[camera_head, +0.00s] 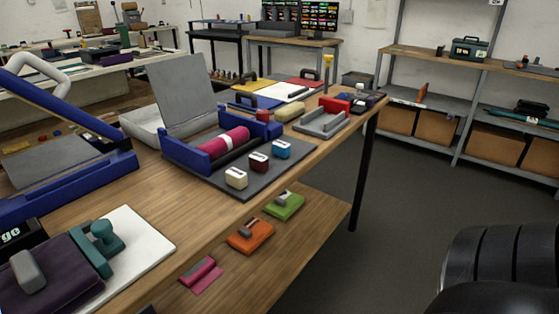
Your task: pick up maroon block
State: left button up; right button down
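The maroon block (258,163) stands on a dark grey board (222,180) on the wooden table (186,172). Neither of my grippers shows in the head view. A black ribbed shape at the bottom right looks like part of my own arm, with no fingers visible.
Behind the blocks, a maroon roll (224,140) lies in a blue holder (186,158). A lower shelf (312,226) holds coloured items. Floor to the right is clear.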

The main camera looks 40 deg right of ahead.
aim_at(260, 162)
jog(key=u, duration=0.65)
jog(key=k, duration=0.1)
jog(key=z, duration=1.9)
jog(key=i, duration=0.45)
